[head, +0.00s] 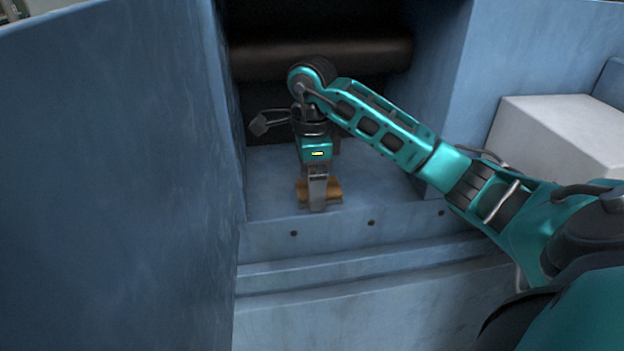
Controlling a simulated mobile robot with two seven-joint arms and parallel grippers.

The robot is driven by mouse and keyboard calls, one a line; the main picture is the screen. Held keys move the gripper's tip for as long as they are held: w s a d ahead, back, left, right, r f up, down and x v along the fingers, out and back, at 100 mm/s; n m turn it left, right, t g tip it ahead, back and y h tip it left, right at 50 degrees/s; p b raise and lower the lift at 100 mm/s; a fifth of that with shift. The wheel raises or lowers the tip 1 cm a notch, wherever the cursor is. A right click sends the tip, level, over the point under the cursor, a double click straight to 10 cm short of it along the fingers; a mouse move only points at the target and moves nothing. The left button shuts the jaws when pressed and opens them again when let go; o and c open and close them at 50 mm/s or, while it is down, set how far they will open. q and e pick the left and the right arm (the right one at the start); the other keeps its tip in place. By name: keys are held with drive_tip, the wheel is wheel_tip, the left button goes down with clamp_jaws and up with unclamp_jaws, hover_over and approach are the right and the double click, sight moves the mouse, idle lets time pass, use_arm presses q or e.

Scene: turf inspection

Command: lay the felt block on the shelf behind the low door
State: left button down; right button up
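An orange-brown block (334,191), which looks like the felt block, is at the front edge of a blue shelf (270,190) inside a recess. My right gripper (318,195) points down at it from above. One finger lies across the block's near face, and block shows on both sides of it. The other finger is hidden, so I cannot tell if the grip is closed. The block appears to be on or just above the shelf. A large blue panel (110,170) stands left of the opening, possibly the door. My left gripper is not in view.
A dark horizontal roller (320,56) crosses the back of the recess above the shelf. A blue wall (437,100) bounds the right side. A white box (560,130) sits farther right. Steps (370,270) lie below the shelf edge. Shelf space left of the block is clear.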

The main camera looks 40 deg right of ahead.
wheel_tip(320, 180, up, 7)
drive_tip(key=shift+r, duration=0.4)
idle(0.9)
